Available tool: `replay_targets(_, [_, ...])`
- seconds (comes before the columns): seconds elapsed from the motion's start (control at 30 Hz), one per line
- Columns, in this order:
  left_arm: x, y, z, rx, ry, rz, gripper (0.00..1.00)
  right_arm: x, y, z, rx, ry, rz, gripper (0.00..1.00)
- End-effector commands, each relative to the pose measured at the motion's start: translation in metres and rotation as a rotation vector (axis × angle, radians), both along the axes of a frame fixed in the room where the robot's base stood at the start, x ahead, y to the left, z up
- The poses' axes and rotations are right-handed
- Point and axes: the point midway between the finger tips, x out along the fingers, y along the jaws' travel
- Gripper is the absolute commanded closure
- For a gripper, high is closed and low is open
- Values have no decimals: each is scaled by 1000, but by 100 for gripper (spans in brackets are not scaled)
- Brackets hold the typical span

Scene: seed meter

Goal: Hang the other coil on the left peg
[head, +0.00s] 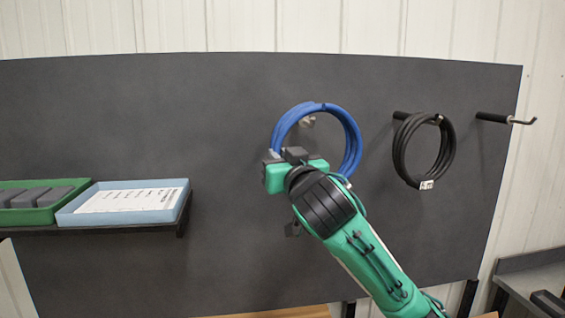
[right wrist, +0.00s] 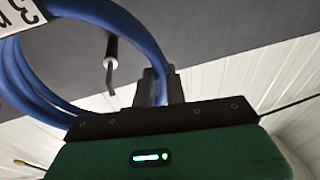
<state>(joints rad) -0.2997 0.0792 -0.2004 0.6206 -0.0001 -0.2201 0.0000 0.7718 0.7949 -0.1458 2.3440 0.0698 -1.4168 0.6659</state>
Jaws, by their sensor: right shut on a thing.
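The blue coil (head: 352,135) is upright in front of the dark board, and it also shows in the right wrist view (right wrist: 100,10). My right gripper (head: 275,155) is shut on the left side of its ring; its fingers (right wrist: 160,88) close on the blue strands in the wrist view. The left peg (head: 307,121) shows through the upper part of the ring, just below the top strands. A peg (right wrist: 111,60) also shows inside the loop in the wrist view. I cannot tell whether the peg passes through the ring. My left gripper is not in view.
A black coil (head: 400,150) with a white tag hangs on the middle peg (head: 402,115). The right peg (head: 495,118) is empty. At left, a shelf (head: 184,215) carries a blue tray (head: 65,215) and a green tray (head: 45,216) with grey blocks.

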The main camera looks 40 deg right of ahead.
Motion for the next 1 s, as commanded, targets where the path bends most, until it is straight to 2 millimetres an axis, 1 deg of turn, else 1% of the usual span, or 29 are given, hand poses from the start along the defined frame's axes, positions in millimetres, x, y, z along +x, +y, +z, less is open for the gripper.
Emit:
replay_targets(0.07, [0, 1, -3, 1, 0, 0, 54, 6, -4, -2, -1, -1, -1, 100])
replay_targets(0.8, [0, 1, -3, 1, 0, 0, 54, 64, -36, 0, -1, -1, -2, 100])
replay_targets(0.83, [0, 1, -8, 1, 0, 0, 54, 65, -36, -6, 0, -1, 0, 100])
replay_targets(1.0, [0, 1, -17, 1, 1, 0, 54, 72, -40, -17, 0, -1, -1, 100])
